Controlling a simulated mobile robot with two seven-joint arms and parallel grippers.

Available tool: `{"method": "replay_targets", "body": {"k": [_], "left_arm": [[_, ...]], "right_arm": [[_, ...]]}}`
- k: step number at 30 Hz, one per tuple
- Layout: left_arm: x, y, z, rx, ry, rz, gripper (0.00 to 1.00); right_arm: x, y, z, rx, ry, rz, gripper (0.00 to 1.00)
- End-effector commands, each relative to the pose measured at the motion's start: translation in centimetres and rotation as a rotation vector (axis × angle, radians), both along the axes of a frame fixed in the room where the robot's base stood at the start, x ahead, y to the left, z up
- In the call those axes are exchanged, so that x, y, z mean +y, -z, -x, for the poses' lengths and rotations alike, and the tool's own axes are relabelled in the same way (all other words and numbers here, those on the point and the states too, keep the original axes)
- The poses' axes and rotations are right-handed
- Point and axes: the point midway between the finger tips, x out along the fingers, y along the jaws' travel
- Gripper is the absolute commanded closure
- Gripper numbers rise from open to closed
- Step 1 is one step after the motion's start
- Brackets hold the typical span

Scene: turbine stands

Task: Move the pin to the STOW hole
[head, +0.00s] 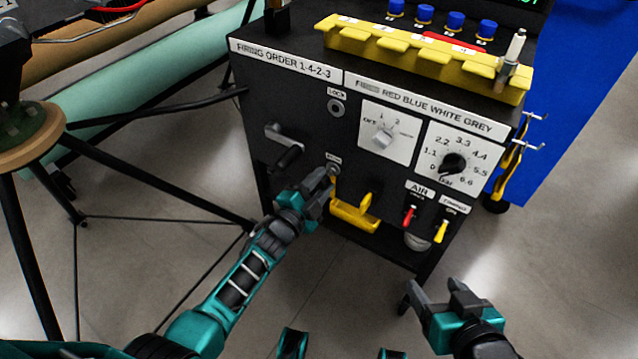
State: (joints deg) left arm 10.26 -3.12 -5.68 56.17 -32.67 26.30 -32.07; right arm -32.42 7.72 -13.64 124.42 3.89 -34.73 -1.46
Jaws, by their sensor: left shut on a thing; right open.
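The black panel has a LOCK hole (336,107) with a grey ring, empty and dark in the middle. Below it is a second small label, too small to read surely, with a round grey fitting (333,169) under it, the likely STOW hole. My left gripper (325,182) is shut at this lower fitting, on what looks like the pin. The pin is mostly hidden by the fingers, and I cannot tell how far it is in the hole. My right gripper (436,292) is open and empty, low in front of the panel's right side.
A crank handle (285,148) juts out left of the lower hole. A yellow holder (355,216) is just right of my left gripper. Right of it are a switch (383,138), a dial (453,164) and red (409,215) and yellow (441,231) levers. A black stand frame (160,219) is at left.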

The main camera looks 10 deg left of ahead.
Motion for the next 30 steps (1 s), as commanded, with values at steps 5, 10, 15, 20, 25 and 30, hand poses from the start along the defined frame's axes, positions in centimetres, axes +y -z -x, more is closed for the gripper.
{"method": "replay_targets", "body": {"k": [5, 10, 15, 20, 25, 30], "left_arm": [[-0.26, -0.51, -0.49, -0.006, -0.001, 0.001, 1.0], [-0.26, -0.51, -0.46, -0.007, 0.0, 0.001, 0.54], [-0.18, -0.37, -0.33, -0.005, 0.0, 0.001, 0.37], [-0.13, -0.31, -0.27, -0.005, 0.0, 0.001, 0.35], [-0.1, -0.23, -0.22, -0.003, -0.001, 0.0, 0.27], [-0.09, -0.24, -0.18, -0.003, -0.001, 0.0, 0.27]], "right_arm": [[-0.01, 0.08, 0.0, 0.0, 0.0, 0.0, 0.33], [-0.01, 0.12, 0.04, 0.001, 0.0, 0.0, 0.33], [-0.02, 0.1, 0.04, 0.002, 0.0, 0.001, 0.33], [-0.02, 0.11, 0.05, 0.002, 0.0, 0.001, 0.33], [-0.01, 0.11, 0.06, 0.002, 0.0, 0.0, 0.33], [0.0, 0.08, 0.06, 0.002, 0.0, 0.0, 0.33]]}}
